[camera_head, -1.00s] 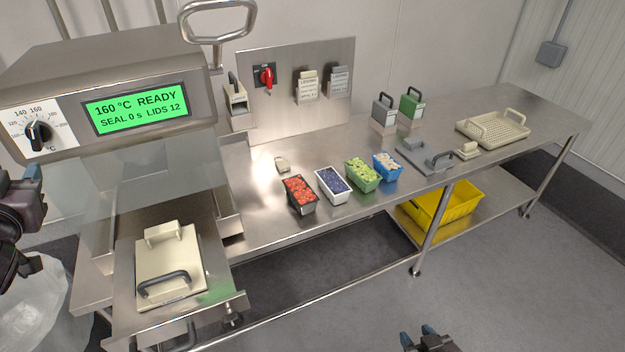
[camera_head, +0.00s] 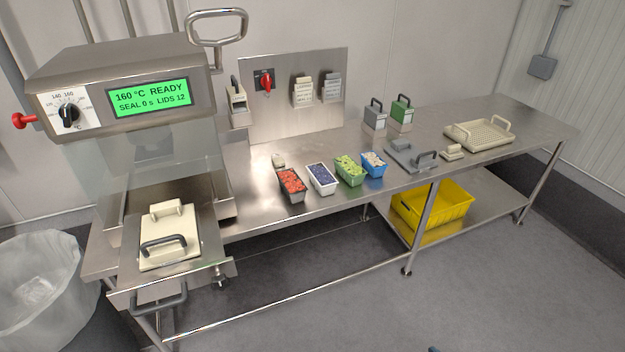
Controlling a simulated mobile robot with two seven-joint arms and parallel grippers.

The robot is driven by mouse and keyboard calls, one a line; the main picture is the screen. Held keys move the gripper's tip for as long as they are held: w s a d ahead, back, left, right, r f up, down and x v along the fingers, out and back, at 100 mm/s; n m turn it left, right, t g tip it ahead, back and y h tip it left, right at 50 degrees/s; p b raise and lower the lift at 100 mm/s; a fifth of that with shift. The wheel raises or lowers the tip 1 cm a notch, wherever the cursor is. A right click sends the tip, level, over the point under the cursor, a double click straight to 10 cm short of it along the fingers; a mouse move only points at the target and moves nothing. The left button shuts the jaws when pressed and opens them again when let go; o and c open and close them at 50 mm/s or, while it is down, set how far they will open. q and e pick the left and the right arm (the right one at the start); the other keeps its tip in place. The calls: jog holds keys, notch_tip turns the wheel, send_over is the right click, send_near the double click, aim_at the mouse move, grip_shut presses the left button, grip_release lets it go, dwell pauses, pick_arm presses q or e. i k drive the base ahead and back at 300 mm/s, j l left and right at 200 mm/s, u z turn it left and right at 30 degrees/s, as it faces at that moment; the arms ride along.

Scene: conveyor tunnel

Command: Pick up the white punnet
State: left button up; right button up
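The white punnet (camera_head: 321,179) stands upright on the steel bench, filled with dark blue berries. It sits in a row between a black punnet of red fruit (camera_head: 291,184) on its left and a green punnet of green fruit (camera_head: 349,170) on its right. A blue punnet with pale contents (camera_head: 373,164) ends the row. No gripper is near the white punnet. My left gripper is out of view. Only a tiny dark sliver, seemingly of my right gripper (camera_head: 434,349), shows at the bottom edge, far below the bench; its fingers are hidden.
The sealing machine (camera_head: 150,95) with a cream handled plate (camera_head: 170,236) stands at the left. A grey handled plate (camera_head: 409,155) and a cream tray (camera_head: 479,135) lie to the right. A yellow crate (camera_head: 432,211) is on the lower shelf. Bench in front of the punnets is narrow.

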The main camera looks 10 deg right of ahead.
aim_at(323, 181)
jog(key=i+l+u, duration=0.15)
jog(key=l, duration=0.2)
jog(key=i+l+u, duration=0.2)
jog(key=l, duration=0.2)
jog(key=l+u, duration=0.15)
jog(key=l, duration=0.25)
jog(key=i+l+u, duration=0.15)
jog(key=l, duration=0.25)
jog(key=k, duration=0.05)
